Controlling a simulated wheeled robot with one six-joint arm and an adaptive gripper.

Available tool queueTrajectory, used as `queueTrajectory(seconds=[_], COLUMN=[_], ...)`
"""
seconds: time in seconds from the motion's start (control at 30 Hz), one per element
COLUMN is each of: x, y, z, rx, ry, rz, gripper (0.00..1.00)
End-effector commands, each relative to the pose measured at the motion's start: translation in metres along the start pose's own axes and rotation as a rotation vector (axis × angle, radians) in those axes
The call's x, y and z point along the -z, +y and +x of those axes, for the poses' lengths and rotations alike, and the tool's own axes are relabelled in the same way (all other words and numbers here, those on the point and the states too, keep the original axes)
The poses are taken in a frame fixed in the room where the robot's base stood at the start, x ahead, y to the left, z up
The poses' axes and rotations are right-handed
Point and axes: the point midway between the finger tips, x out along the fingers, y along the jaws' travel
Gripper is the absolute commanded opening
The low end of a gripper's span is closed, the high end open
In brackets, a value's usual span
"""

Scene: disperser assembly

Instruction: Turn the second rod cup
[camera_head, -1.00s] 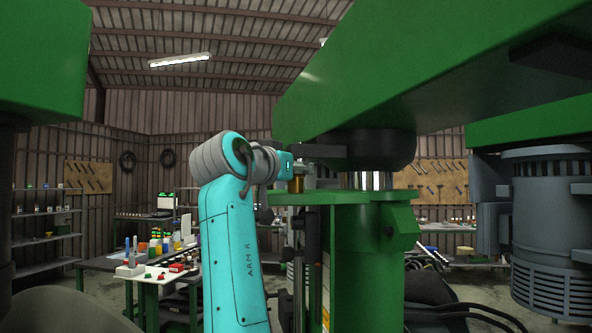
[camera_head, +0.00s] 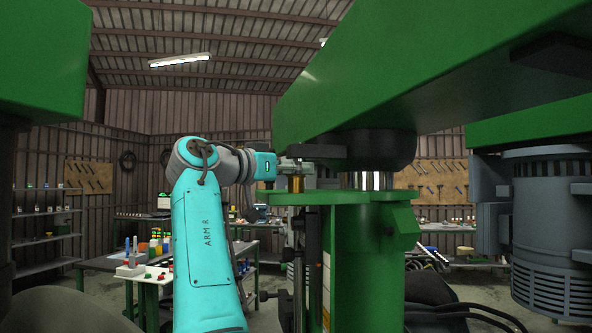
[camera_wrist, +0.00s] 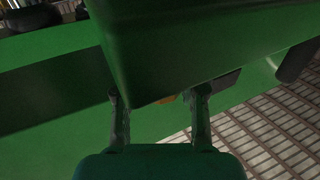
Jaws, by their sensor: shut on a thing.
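The brass-coloured rod cup (camera_head: 296,184) stands upright on the green bracket of the disperser (camera_head: 372,220), under the dark collar of the green head. My gripper (camera_head: 293,167) reaches in from the left at the height of the cup's top. The green beam hides most of the cup in the wrist view, so the finger contact itself is not visible.
The large green beam (camera_head: 430,75) hangs low over the gripper. A grey motor (camera_head: 553,225) stands at the right. A table with small coloured items (camera_head: 150,275) and a shelf (camera_head: 48,238) are at the left. Open floor lies between them.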

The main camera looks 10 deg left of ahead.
Motion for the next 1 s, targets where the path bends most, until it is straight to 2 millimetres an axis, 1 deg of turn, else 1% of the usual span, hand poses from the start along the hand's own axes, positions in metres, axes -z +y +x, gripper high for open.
queueTrajectory(seconds=[0.2,0.23,0.27,0.3,0.33,0.6,0.73,0.87,1.0], x=[-0.001,-0.001,-0.001,-0.001,-0.001,0.0,0.0,-0.001,-0.001], y=[0.0,0.0,0.0,0.0,0.0,0.0,-0.001,-0.001,-0.001], z=[0.0,0.0,0.0,0.0,0.0,0.0,-0.007,-0.025,-0.053], rx=[0.0,0.0,0.001,0.001,0.0,0.001,0.002,0.003,0.003], ry=[-0.001,-0.001,-0.001,-0.001,-0.001,-0.001,0.0,-0.001,0.0], rz=[-0.001,-0.001,-0.001,-0.001,-0.001,0.0,0.0,0.001,-0.001], gripper=[0.06,0.48,0.55,0.65,0.67,0.67,0.67,0.67,0.67])
